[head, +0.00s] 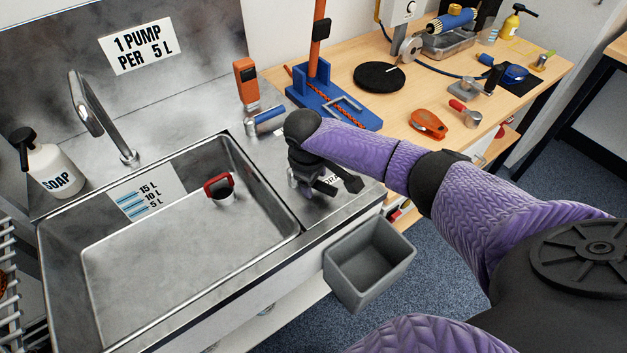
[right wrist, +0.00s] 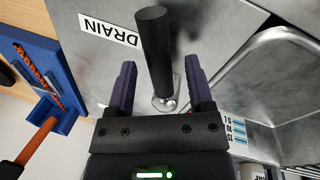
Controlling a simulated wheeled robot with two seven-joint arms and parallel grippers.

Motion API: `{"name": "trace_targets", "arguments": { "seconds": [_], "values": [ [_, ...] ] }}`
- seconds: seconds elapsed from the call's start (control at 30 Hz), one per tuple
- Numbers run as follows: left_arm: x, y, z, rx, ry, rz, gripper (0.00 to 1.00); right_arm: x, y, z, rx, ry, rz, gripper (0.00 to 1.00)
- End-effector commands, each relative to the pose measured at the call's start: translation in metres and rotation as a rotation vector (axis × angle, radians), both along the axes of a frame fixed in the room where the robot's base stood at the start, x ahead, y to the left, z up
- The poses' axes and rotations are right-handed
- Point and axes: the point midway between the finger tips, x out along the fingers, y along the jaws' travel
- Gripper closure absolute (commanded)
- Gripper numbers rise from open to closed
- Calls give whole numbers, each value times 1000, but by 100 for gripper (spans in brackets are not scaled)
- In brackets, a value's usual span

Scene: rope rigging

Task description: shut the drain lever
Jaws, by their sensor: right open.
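The drain lever (right wrist: 154,50) has a black cylindrical handle on a silver metal base. In the right wrist view it stands between my right gripper's two fingers (right wrist: 162,72), beside a white label (right wrist: 110,31) reading DRAIN. The fingers are apart, with visible gaps to the handle on both sides. In the head view my right gripper (head: 338,184) is over the metal counter to the right of the sink and hides most of the lever and label. My left gripper is not in view.
The sink basin (head: 250,151) is at left, with a red-and-black piece (head: 219,187) inside. A blue-handled fitting (head: 266,121), an orange device (head: 246,80) and a blue rope stand (head: 314,95) are behind my gripper. A grey bin (head: 369,262) hangs in front.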

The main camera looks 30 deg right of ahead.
Motion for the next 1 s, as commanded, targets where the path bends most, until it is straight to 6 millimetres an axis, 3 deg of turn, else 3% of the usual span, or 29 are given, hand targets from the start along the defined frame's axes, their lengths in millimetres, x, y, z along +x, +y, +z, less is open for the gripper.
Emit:
{"name": "trace_targets", "arguments": {
  "seconds": [0.13, 0.4, 0.47, 1.0],
  "values": [
    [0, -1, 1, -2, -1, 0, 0, 0, 0, 1, 0, -1, 0, 33],
    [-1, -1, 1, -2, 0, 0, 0, 0, 0, 1, 0, -1, 0, 90],
    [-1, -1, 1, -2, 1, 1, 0, 0, 0, 1, 0, -1, 0, 100],
    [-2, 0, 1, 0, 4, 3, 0, 0, 1, 1, 1, 0, 0, 100]
  ]
}}
